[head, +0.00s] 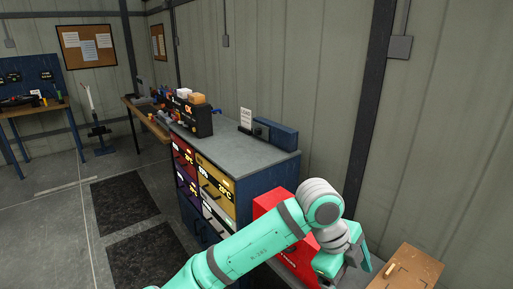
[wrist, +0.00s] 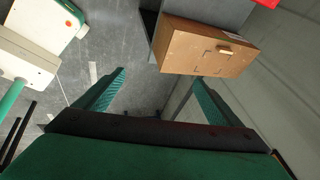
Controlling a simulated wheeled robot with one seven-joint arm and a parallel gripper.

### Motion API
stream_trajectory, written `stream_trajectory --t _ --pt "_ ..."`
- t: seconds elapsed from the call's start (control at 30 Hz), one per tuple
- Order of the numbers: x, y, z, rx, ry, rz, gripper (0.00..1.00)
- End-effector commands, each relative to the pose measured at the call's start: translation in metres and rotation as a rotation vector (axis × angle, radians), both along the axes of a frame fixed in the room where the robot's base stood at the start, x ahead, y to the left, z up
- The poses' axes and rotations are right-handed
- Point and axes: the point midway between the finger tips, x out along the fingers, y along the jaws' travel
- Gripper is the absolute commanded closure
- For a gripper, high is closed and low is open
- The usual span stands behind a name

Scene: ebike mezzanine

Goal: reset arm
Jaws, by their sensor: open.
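My arm reaches from the bottom of the head view to the right, with its wrist bent down beside a red box. My gripper (wrist: 160,78) shows in the wrist view as two green fingers spread wide, with nothing between them but a view of the floor. In the head view my gripper (head: 350,262) is partly hidden by its own wrist and sits left of a brown wooden box (head: 408,268). The wooden box also shows in the wrist view (wrist: 200,48), past the fingertips; no contact is visible.
The red box (head: 268,205) stands close behind my forearm, partly hidden. A drawer cabinet (head: 262,158) holds a black bin (head: 195,119) and a blue case (head: 283,136) on top. The wall is close on the right. Open floor with dark mats (head: 122,203) lies left.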

Motion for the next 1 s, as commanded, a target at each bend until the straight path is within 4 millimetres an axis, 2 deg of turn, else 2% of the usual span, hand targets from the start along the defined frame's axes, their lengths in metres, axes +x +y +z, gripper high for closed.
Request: stream_trajectory --t 0.2,0.33,0.5,0.77,1.0 --pt "-0.002 -0.061 -0.002 -0.277 0.036 0.102 0.12" --pt "-0.001 -0.09 0.003 -0.444 0.07 0.185 0.12" --pt "0.005 -0.114 0.01 -0.649 0.124 0.313 0.12" --pt "0.021 -0.125 0.014 -0.933 0.218 0.543 0.12" --pt "0.035 -0.112 0.0 -1.15 0.303 0.778 0.12"
